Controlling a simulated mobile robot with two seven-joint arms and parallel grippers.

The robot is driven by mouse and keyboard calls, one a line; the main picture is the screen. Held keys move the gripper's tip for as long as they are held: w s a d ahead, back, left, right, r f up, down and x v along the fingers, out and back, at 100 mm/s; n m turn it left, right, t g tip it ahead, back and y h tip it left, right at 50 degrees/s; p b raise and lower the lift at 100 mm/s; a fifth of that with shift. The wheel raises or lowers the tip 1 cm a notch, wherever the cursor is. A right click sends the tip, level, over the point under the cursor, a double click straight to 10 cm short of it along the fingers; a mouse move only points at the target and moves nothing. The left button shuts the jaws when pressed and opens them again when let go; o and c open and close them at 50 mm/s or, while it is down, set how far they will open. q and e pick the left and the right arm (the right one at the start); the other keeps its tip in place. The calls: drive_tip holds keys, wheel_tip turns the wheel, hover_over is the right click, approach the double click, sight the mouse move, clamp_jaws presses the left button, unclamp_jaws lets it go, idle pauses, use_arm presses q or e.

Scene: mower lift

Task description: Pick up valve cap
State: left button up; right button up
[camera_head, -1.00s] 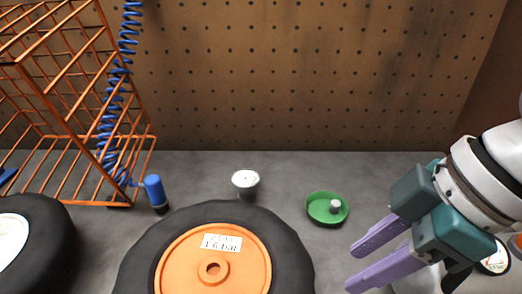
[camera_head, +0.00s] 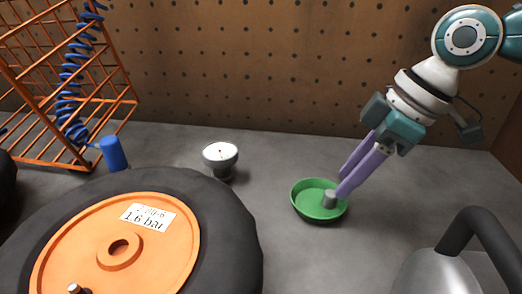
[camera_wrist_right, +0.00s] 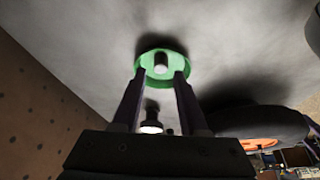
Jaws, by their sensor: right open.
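The valve cap, a small grey cylinder (camera_head: 329,198), stands in a shallow green dish (camera_head: 303,208) on the grey bench. My right gripper (camera_head: 343,185) has purple fingers pointing down at the dish, with the tips close to the cap. In the right wrist view, the open fingers (camera_wrist_right: 159,74) stand to either side of the cap (camera_wrist_right: 160,63), with the green dish (camera_wrist_right: 146,71) around it. I cannot tell whether a finger touches the cap. My left gripper is not in view.
A black tyre with an orange hub (camera_head: 185,236) fills the lower left. A white-faced gauge (camera_head: 220,153) stands left of the dish. A blue fitting (camera_head: 113,154) is near the orange cage (camera_head: 115,112). A grey object with a black handle (camera_head: 478,218) is lower right.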

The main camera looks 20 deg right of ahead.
sight(333, 193)
drive_tip(key=x, duration=0.3)
drive_tip(key=shift+a+f+b, duration=0.15)
drive_tip(key=shift+f+b, duration=0.05)
drive_tip(key=shift+b, duration=0.1)
clamp_jaws()
